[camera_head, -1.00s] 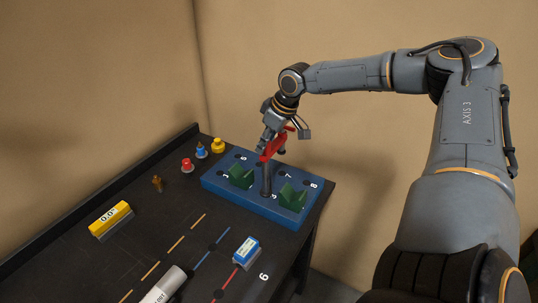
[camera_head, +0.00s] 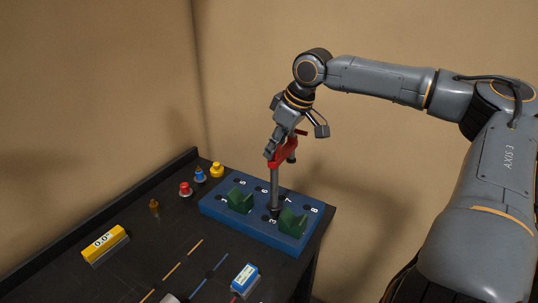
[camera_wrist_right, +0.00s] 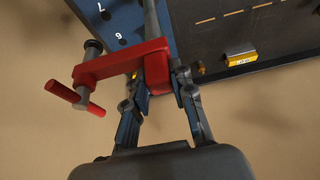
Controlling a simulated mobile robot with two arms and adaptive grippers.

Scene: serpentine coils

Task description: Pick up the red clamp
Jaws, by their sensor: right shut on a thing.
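The red clamp (camera_head: 284,152) has a red body, a grey screw with a red handle and a long grey bar hanging down. My right gripper (camera_head: 271,150) is shut on its red body above the blue block (camera_head: 222,212). In the right wrist view, both fingers of the right gripper (camera_wrist_right: 163,90) press on the end of the clamp (camera_wrist_right: 124,65) where the bar starts. The bar is roughly upright. Its lower end overlaps the block top between the green pieces; I cannot tell whether it sits in a hole. My left gripper is not in view.
Two green angled pieces (camera_head: 240,201) (camera_head: 292,222) stand on the block. Red (camera_head: 185,188), blue (camera_head: 200,174) and yellow (camera_head: 217,170) knobs stand left of it. A yellow gauge (camera_head: 104,243) and a blue-white box (camera_head: 245,278) lie on the black table (camera_head: 150,232).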

